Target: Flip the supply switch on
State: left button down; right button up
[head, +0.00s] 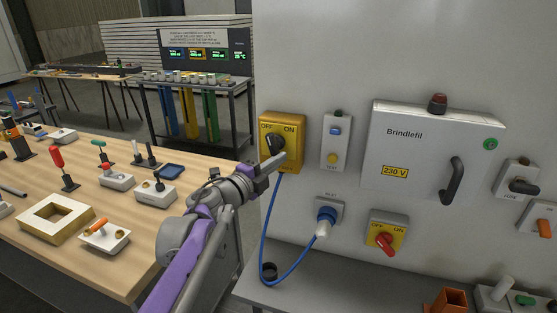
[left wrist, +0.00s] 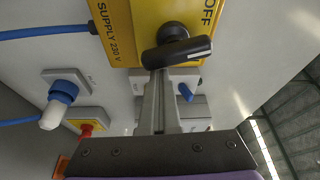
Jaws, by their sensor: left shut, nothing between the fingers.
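The supply switch is a yellow box (head: 294,122) on the grey panel, marked OFF at left and ON at right. Its black knob (head: 275,142) is partly blocked by my gripper. In the left wrist view the box (left wrist: 122,12) reads SUPPLY 230 V, and the black knob (left wrist: 177,52) has a white line on its right end. Contact is unclear.
A wooden table (head: 130,240) with several fixtures stands left.

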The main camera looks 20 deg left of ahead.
pick_arm(q)
jog(key=shift+a+f+m+g+y+p, duration=0.15)
jog(key=shift+a+m+g, duration=0.1)
jog(key=shift+m, duration=0.55)
jog(key=shift+a+f+m+g+y+p, duration=0.1)
jog(key=shift+a+m+g+y, duration=0.15)
jog(key=shift+m, duration=0.55)
jog(key=shift+a+f+m+g+y+p, duration=0.15)
jog(key=shift+m+g, duration=0.15)
jog(key=shift+m, duration=0.5)
pick_arm(e)
jog(key=shift+w+r, duration=0.15)
jog(key=shift+r, duration=0.35)
pick_arm(q)
jog(key=shift+a+m+g+y, duration=0.15)
jog(key=shift+a+m+y, duration=0.1)
jog(key=shift+m, duration=0.45)
jog(key=shift+a+m+g+y, duration=0.15)
jog(key=shift+m+y, duration=0.05)
jog(key=shift+m, duration=0.5)
jog(key=shift+w+a, duration=0.1)
jog(key=shift+a, duration=0.1)
